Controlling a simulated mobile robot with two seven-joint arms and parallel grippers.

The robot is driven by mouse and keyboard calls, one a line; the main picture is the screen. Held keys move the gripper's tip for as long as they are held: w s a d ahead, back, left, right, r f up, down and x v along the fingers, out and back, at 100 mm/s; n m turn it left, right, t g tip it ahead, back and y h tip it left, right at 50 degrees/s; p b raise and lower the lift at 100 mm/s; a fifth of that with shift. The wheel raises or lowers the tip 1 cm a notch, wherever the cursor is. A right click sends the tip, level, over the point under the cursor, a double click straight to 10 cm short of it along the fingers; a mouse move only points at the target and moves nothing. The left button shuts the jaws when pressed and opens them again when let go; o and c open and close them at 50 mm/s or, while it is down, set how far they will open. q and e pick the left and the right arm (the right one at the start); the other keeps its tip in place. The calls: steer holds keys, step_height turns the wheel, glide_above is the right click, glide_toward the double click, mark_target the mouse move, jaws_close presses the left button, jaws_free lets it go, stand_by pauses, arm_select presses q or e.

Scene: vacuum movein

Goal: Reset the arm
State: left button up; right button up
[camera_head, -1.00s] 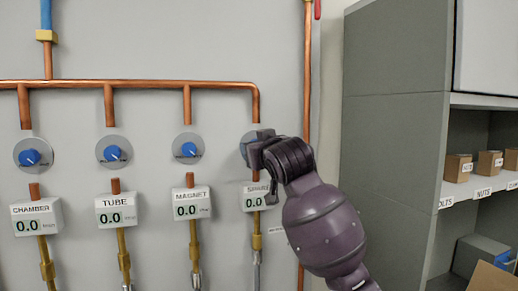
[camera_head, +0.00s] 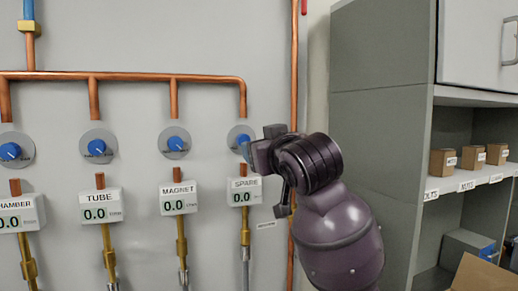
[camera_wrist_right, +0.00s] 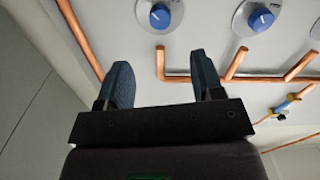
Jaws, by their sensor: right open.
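My right gripper (camera_head: 262,156) is in front of the panel, just right of the spare valve's blue knob (camera_head: 243,139). In the right wrist view its two fingers (camera_wrist_right: 165,82) stand wide apart with nothing between them. The spare knob is uncovered, and the gripper overlaps only the right edge of its plate in the head view. In the wrist view a blue knob (camera_wrist_right: 160,17) lies beyond the fingertips, apart from them. The spare gauge (camera_head: 244,191) reads 0.0. My left gripper is not in view.
Blue knobs for chamber (camera_head: 10,151), tube (camera_head: 97,147) and magnet (camera_head: 175,143) line the panel left of the arm. A vertical copper pipe (camera_head: 294,60) runs close behind the gripper. A grey shelf unit (camera_head: 375,130) with small boxes (camera_head: 443,162) stands at the right.

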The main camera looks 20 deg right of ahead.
steer(key=shift+f, duration=0.1)
stand_by(0.4)
steer(key=s+d+f+g, duration=0.2)
steer(key=s+f, duration=0.1)
steer(key=f, duration=0.8)
steer(key=s+d+f+g+h, duration=0.1)
steer(key=s+f+g, duration=0.2)
steer(key=f, duration=0.8)
steer(key=s+d+f+g, duration=0.2)
steer(key=f, duration=0.8)
steer(key=s+d+f+m+g, duration=0.1)
steer(key=s+f+g, duration=0.3)
steer(key=s+f, duration=0.75)
steer(key=s+d+f+m+g, duration=0.1)
steer(key=s+f+g, duration=0.2)
steer(key=s+f, duration=0.8)
steer(key=w+f+t, duration=0.4)
steer(key=f+t, duration=0.3)
steer(key=f, duration=0.1)
steer(key=shift+d+n+t, duration=0.15)
steer(key=shift+n+t, duration=0.15)
